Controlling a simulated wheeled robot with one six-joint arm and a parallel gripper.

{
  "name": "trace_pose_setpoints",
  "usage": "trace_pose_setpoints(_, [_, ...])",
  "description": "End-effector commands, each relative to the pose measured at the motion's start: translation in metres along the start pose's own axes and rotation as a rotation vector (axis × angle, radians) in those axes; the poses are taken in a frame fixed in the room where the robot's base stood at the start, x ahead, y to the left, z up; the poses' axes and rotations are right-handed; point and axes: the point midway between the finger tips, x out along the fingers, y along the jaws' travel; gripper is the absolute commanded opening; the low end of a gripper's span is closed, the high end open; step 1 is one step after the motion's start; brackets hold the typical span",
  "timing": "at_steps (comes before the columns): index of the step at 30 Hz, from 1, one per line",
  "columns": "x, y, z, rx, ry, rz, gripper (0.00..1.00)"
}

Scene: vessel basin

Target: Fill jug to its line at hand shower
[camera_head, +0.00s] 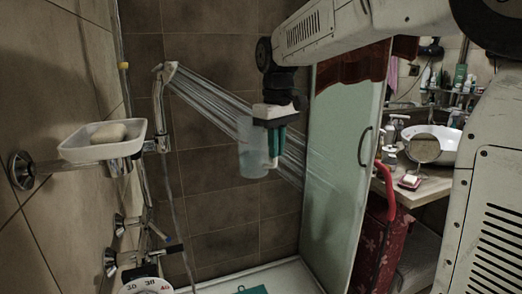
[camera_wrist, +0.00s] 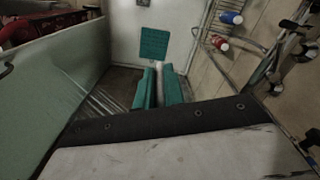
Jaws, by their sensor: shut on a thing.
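The hand shower (camera_head: 168,72) is on its holder at the upper left, with pale streams of water (camera_head: 215,98) running down to the right. My gripper (camera_head: 274,152) is shut on the jug (camera_head: 252,164), a translucent pale vessel that hangs roughly upright beside the green fingers. The jug overlaps the streams in the head view; I cannot tell whether water enters it. Its line and water level are not readable. In the wrist view my gripper (camera_wrist: 161,72) has a pale strip between its fingers, and the jug's body is not clearly seen.
A soap dish (camera_head: 75,152) sticks out from the left wall above the taps (camera_head: 115,258). A glass door (camera_head: 340,170) stands at the right, with a washbasin (camera_head: 440,146) beyond. A green mat (camera_wrist: 154,43) lies on the shower floor; a rack holds a blue bottle (camera_wrist: 231,18) and a red bottle (camera_wrist: 220,43).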

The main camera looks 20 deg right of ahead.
Motion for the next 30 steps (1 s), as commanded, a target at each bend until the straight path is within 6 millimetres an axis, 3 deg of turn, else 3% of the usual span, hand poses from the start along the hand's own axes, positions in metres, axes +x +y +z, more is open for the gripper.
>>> trace_pose_setpoints(30, [-0.001,0.005,-0.102,0.0,0.001,0.0,0.0])
